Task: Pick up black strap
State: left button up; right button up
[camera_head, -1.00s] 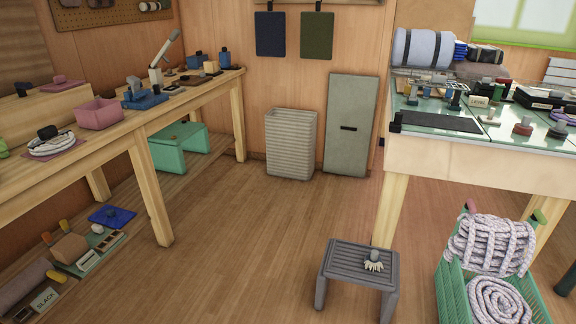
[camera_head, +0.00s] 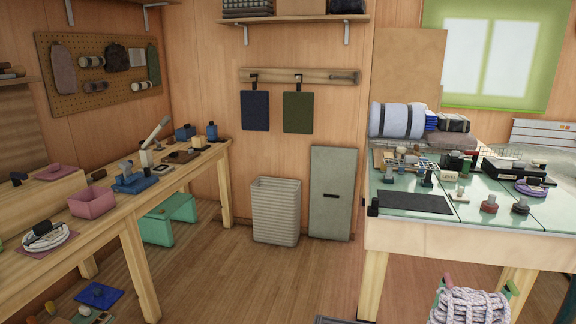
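I cannot surely pick out a black strap. Dark items in view are a flat black mat (camera_head: 411,203) at the front left of the glass-topped table (camera_head: 460,240), a dark bundle (camera_head: 453,124) at that table's back beside a pale blue roll (camera_head: 398,119), and a dark hanging item (camera_head: 118,57) on the pegboard (camera_head: 62,85). A black item (camera_head: 347,6) also sits on the high shelf, cut by the top edge. Neither of my grippers is in view.
A long wooden bench (camera_head: 60,235) with tools and a pink bin (camera_head: 92,203) runs along the left. A ribbed basket (camera_head: 276,210) and grey panel (camera_head: 331,193) stand at the back wall. Coiled rope (camera_head: 470,306) shows at lower right. The middle floor is clear.

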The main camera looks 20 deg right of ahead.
aim_at(521, 208)
jog(key=z, duration=1.5)
